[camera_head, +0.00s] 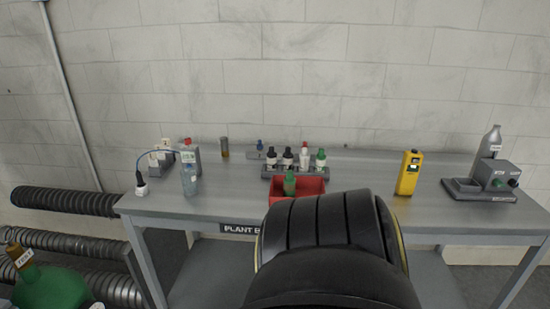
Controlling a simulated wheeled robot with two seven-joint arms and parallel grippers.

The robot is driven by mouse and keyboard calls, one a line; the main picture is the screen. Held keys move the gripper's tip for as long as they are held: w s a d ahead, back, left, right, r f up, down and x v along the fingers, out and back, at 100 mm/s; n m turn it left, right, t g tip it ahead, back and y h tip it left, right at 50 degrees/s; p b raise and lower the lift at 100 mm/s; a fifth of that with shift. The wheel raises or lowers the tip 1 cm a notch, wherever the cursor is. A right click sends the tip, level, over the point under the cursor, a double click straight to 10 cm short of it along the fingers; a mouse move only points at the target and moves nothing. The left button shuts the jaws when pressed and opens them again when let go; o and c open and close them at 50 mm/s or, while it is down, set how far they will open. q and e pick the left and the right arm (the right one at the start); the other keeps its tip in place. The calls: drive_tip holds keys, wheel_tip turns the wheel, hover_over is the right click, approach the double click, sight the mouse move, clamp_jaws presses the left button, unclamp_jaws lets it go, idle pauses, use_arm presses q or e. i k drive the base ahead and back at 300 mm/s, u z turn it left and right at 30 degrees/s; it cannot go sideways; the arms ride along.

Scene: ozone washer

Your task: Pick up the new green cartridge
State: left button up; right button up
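One green cartridge (290,183) stands upright in the red bin (313,186) at the middle of the bench. A white bottle-like cartridge with a green top (321,158) stands at the right end of the dark rack (268,173) behind the bin. I cannot tell from their looks which of the two is new. Neither gripper is in view, and nothing is seen touching either green item. The front of the red bin is partly hidden by a large dark ribbed shape in the foreground.
The grey bench (365,205) stands against a block wall. A yellow handheld meter (408,173) stands right of the bin, and a grey device (494,181) at the right end. A clear bottle (189,180) stands at left. The bench between bin and bottle is clear.

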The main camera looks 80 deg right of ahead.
sight(321, 158)
drive_tip(key=z, duration=1.2)
drive_tip(key=k, duration=0.35)
drive_tip(key=z, duration=1.6)
drive_tip(key=i, duration=0.55)
drive_tip(key=z, duration=0.05)
